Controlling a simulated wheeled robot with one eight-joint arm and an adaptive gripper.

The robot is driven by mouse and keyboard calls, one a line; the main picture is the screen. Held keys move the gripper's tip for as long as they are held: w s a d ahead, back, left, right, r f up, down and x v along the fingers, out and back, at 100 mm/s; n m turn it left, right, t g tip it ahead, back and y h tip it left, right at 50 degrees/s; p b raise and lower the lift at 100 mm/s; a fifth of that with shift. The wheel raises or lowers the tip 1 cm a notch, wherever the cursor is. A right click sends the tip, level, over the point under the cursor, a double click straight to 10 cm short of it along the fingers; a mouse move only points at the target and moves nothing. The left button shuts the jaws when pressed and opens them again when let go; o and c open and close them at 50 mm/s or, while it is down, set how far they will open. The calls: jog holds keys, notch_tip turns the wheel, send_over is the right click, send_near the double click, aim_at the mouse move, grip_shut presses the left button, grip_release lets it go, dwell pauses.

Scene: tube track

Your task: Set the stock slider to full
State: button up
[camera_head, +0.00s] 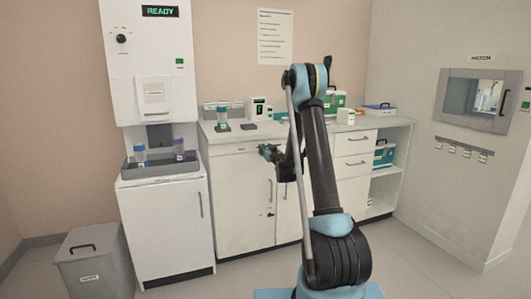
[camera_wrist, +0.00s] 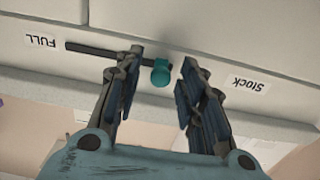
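The stock slider shows in the wrist view as a dark slot (camera_wrist: 90,48) with a teal knob (camera_wrist: 161,75) at its right end. An upside-down FULL label (camera_wrist: 42,41) lies beyond the slot's left end. An upside-down Stock label (camera_wrist: 248,83) lies to the right. My gripper (camera_wrist: 159,66) is open, with one finger on each side of the knob in the picture. The left finger covers part of the slot; I cannot tell whether either finger touches the knob. In the head view my gripper (camera_head: 268,152) is at the front of the counter, and the slider is not distinguishable there.
The counter (camera_head: 232,137) holds a jar (camera_head: 222,118), a small device with a screen (camera_head: 258,109) and a green box (camera_head: 334,100). A dispenser (camera_head: 150,65) stands at left above a tray (camera_head: 160,168) with two bottles. A grey bin (camera_head: 95,262) stands on the floor.

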grip_shut()
jog(key=w+d, duration=0.1)
jog(key=d, duration=0.2)
jog(key=w+d, duration=0.1)
jog(key=d, duration=0.2)
jog(key=w+d, duration=0.1)
jog(key=d, duration=0.3)
jog(key=shift+w, duration=0.15)
grip_release()
jog(key=v, duration=1.2)
jog(key=shift+a+r, duration=0.1)
